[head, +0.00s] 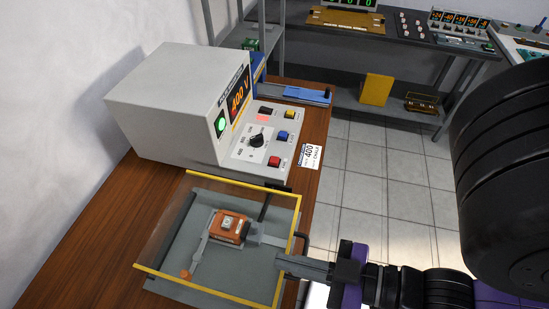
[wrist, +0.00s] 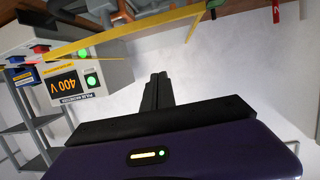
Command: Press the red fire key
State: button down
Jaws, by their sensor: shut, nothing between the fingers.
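The red fire key (head: 275,161) is on the sloping panel of the grey console (head: 166,100), at its near right corner. Nothing covers it in the head view. The console's display (head: 238,98) reads 400 V, and a green lamp (head: 220,124) is lit beside it. My gripper (head: 284,262) is low and to the right, at the near right side of the yellow-framed clear guard, well apart from the red key. In the wrist view its dark fingers (wrist: 158,88) are together and empty. The display (wrist: 66,87) shows at the left there.
The guard's yellow frame (head: 223,294) stands around an orange block (head: 228,227) on a grey plate. A blue key (head: 283,135), yellow key (head: 289,115) and black knob (head: 257,140) share the panel. A 400 card (head: 310,155) lies right of it.

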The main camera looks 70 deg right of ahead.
aim_at(273, 160)
jog(key=k+j+z, duration=0.1)
jog(key=z, duration=0.25)
jog(key=k+j+z, duration=0.15)
jog(key=z, duration=0.2)
jog(key=k+j+z, duration=0.15)
jog(key=z, duration=0.2)
